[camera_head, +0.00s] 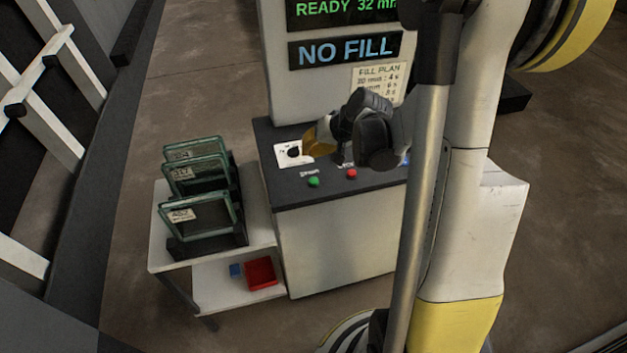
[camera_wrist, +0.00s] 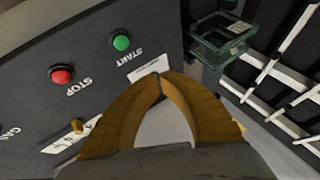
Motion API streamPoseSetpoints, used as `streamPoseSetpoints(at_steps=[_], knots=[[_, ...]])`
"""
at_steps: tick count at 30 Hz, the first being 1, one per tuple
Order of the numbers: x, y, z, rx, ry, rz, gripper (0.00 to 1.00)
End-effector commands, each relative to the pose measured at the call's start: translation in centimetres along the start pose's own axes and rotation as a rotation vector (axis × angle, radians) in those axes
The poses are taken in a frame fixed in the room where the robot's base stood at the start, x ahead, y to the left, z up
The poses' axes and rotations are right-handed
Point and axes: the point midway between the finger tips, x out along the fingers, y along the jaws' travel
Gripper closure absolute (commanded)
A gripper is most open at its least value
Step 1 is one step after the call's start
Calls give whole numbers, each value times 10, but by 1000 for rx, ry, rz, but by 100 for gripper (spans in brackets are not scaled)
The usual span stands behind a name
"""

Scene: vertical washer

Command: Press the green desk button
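The green button (camera_head: 313,182), labelled START in the wrist view (camera_wrist: 121,42), is on the dark desk panel (camera_head: 335,192) near its front edge. The red STOP button (camera_head: 351,174) is to its right in the head view; it also shows in the wrist view (camera_wrist: 62,76). My gripper (camera_head: 312,140) is over the panel, behind the green button in the head view. In the wrist view its orange fingertips (camera_wrist: 159,76) meet, with nothing seen between them. They appear beside a white plate (camera_wrist: 150,63), apart from the green button. Their height above the panel is unclear.
A white plate with a black knob (camera_head: 293,152) is left of my gripper. The screen (camera_head: 345,50) reads NO FILL, with READY above. A side table (camera_head: 165,255) holds several framed panels (camera_head: 190,213); a red tray (camera_head: 261,273) is on its lower shelf.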

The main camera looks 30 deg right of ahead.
Motion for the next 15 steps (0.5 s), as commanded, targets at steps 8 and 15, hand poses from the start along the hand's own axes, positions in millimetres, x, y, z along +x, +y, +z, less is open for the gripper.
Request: streamPoseSetpoints(at_steps=[8, 15], knots=[[27, 14, 14, 0, 0, 0, 100], [55, 30, 30, 0, 0, 0, 100]])
